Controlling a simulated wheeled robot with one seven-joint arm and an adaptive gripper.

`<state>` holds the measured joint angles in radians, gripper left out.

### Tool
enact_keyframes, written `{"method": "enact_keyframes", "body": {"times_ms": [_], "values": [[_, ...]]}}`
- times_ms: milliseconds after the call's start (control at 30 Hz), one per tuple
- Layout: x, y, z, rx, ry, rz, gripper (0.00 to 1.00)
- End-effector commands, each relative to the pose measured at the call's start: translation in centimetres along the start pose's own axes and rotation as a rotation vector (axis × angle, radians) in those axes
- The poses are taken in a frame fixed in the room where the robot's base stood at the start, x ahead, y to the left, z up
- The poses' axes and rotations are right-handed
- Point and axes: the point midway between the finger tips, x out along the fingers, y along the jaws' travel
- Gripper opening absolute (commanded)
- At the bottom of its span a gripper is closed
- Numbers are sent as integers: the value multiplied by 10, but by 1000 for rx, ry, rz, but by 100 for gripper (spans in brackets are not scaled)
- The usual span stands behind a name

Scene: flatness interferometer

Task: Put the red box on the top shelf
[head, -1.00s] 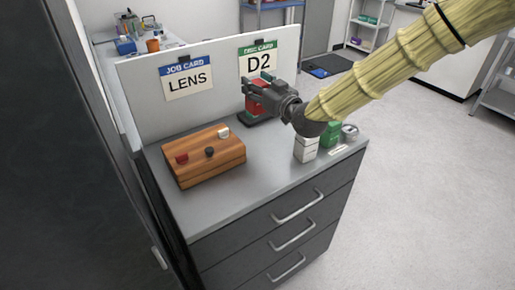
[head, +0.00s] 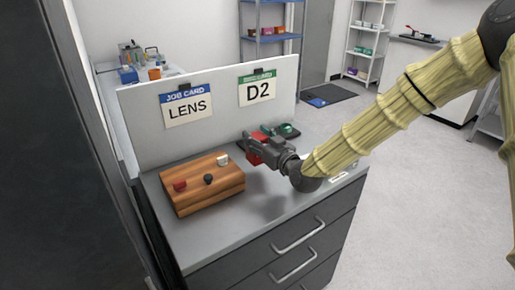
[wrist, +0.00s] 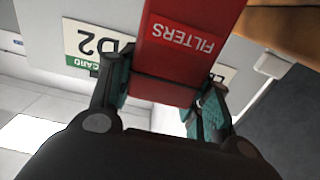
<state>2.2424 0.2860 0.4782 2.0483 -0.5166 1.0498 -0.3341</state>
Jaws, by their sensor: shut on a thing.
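The red box (head: 256,155) is in my gripper (head: 266,150), above the grey cabinet top and to the right of the wooden block. In the wrist view the red box (wrist: 185,65) fills the space between the fingers and bears an upside-down "FILTERS" label. The two fingers of my gripper (wrist: 160,95) press on its sides. The box's far end runs out of the wrist view. A blue shelf unit (head: 268,38) and a white shelf unit (head: 371,28) stand in the background. I cannot tell which one the task's top shelf belongs to.
An upright panel (head: 222,105) with LENS and D2 cards stands along the back. Open floor is at the right.

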Motion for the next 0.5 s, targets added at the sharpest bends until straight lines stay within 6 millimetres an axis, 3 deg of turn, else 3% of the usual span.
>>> {"method": "enact_keyframes", "body": {"times_ms": [300, 500], "values": [[0, -1, 33, 0, -2, -1, 21], [0, 0, 38, -1, -1, -1, 21]]}}
